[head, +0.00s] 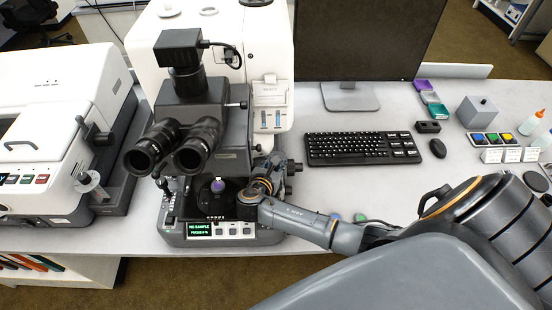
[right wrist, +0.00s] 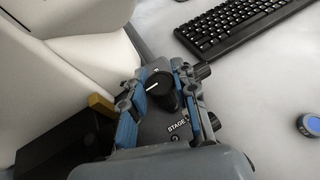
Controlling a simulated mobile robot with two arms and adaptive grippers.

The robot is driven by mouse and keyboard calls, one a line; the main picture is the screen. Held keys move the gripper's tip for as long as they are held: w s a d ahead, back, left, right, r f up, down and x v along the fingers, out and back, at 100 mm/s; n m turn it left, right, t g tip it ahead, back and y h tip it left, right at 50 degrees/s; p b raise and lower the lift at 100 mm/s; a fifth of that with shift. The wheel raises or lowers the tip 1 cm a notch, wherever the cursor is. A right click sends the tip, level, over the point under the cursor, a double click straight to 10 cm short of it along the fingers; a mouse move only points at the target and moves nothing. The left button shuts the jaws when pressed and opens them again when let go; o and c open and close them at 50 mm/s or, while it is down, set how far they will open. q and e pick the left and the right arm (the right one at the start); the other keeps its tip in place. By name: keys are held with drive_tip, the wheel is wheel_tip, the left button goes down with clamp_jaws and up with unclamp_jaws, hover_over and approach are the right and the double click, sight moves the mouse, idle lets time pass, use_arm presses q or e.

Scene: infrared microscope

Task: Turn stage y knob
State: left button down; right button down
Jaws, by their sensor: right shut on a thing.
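The stage y knob (right wrist: 158,88) is a black round knob with a white line on its top, seen in the right wrist view. A plate with the word STAGE (right wrist: 177,126) is beside it. My right gripper (right wrist: 159,84) has its blue-padded fingers on both sides of the knob and is shut on it. In the head view my right gripper (head: 266,182) reaches the right side of the microscope (head: 201,115), and the arm hides the knob there. A small purple-topped thing (head: 218,185) sits on the stage. My left gripper is not in view.
A black keyboard (head: 362,148) and a mouse (head: 438,148) lie on the table to the right. A display panel (head: 200,229) is on the microscope's base. A blue-topped round knob (right wrist: 308,124) stands right of my gripper. A white instrument (head: 60,120) stands at left.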

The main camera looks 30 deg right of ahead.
drive_tip(key=c, duration=1)
unclamp_jaws()
drive_tip(key=v, duration=1.2)
drive_tip(key=shift+f, duration=0.1)
